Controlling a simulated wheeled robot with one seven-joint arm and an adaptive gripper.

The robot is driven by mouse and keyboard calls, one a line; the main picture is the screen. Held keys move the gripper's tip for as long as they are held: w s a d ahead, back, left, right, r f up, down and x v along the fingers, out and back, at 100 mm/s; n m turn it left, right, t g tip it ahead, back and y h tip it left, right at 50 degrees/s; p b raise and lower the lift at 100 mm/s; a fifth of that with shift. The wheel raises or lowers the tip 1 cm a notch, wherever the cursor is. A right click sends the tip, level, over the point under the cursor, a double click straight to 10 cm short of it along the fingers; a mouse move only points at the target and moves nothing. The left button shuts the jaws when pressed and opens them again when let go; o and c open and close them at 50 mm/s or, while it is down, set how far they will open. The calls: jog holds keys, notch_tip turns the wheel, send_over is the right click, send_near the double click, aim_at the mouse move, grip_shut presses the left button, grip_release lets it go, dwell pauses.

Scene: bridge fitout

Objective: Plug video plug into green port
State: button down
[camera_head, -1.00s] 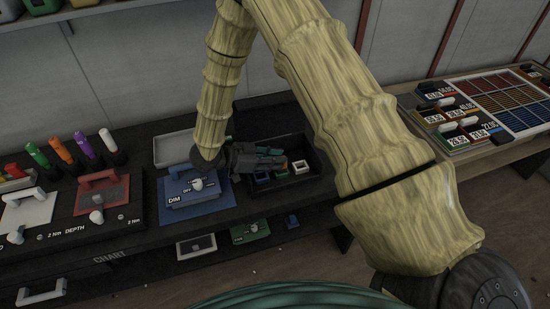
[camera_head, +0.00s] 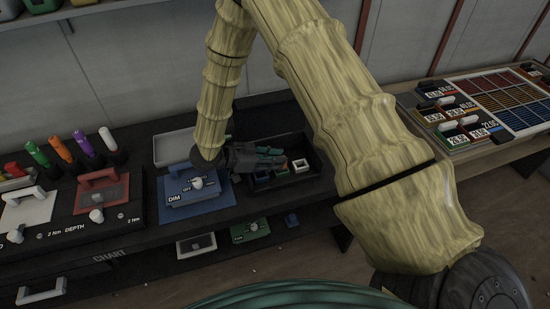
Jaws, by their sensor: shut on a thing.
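My gripper (camera_head: 268,160) is low over the left part of a black open tray (camera_head: 318,165) on the dark bench. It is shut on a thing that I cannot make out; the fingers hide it. A green panel (camera_head: 250,231) shows on the level below the bench top. I cannot tell which piece is the green port, and I cannot identify the video plug.
A blue dimmer panel (camera_head: 190,197) with a white knob lies left of the tray. Behind it is an empty grey tray (camera_head: 174,147). Red and white handled panels and several coloured upright handles stand further left. A case of labelled blocks (camera_head: 465,120) is at right.

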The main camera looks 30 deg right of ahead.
jog(key=shift+f, duration=0.3)
jog(key=c, duration=1.2)
grip_release()
jog(key=shift+o, duration=0.2)
jog(key=v, duration=1.2)
